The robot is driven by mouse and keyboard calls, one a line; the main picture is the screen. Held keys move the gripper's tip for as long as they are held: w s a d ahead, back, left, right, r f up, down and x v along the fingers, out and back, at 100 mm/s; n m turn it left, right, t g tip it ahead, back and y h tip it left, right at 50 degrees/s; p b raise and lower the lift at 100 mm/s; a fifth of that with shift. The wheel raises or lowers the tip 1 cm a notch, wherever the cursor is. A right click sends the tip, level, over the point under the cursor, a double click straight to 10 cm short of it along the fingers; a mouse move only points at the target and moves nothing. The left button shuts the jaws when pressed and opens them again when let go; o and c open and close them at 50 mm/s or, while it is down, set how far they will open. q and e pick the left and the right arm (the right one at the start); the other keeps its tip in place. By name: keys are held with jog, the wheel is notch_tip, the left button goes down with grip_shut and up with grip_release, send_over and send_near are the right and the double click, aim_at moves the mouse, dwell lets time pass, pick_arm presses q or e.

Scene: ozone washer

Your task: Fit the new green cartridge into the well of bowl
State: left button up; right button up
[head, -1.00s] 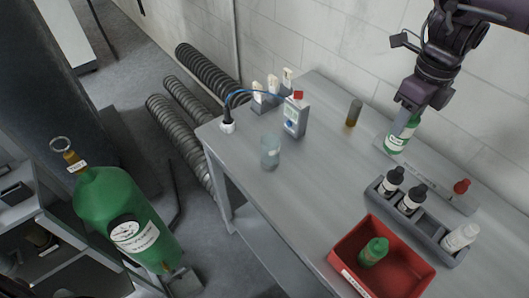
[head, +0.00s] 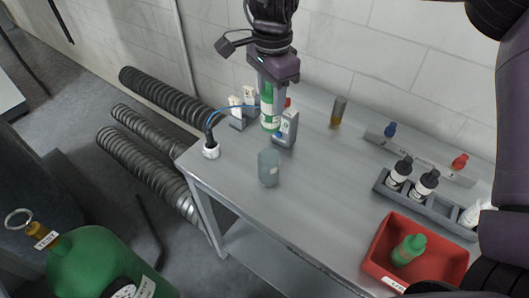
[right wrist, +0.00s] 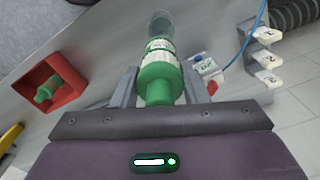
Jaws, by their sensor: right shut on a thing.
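My right gripper (head: 270,84) points down and is shut on the new green cartridge (head: 270,106), which has a white label. In the right wrist view the cartridge (right wrist: 158,72) sits between the two grey fingers of the gripper (right wrist: 160,88). The bowl (head: 268,168), a translucent grey-blue cup, stands upright on the table, nearer the front edge than the cartridge. In the right wrist view the bowl (right wrist: 162,24) shows beyond the cartridge's far end; its well is not clearly seen. The cartridge looks held above the table, apart from the bowl. My left gripper is not in view.
A grey meter (head: 286,128) stands behind the bowl, close to the cartridge in the picture. A white-based cable fitting (head: 211,150) is at the left. A red tray (head: 376,262) holds another green cartridge (head: 408,249). A bottle rack (head: 446,213) stands right. The table's middle is clear.

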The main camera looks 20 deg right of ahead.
aim_at(269, 132)
notch_tip(269, 132, down, 11)
jog(key=shift+w+a+r, duration=0.1)
jog(key=shift+w+a, duration=0.05)
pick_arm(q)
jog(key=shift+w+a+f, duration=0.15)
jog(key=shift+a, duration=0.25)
pick_arm(e)
notch_tip(269, 132, down, 4)
jog(key=shift+f, duration=0.1)
jog(key=shift+f+b, duration=0.35)
jog(key=shift+f, duration=0.2)
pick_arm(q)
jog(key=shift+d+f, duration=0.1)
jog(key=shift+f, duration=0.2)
pick_arm(e)
jog(key=o, duration=1)
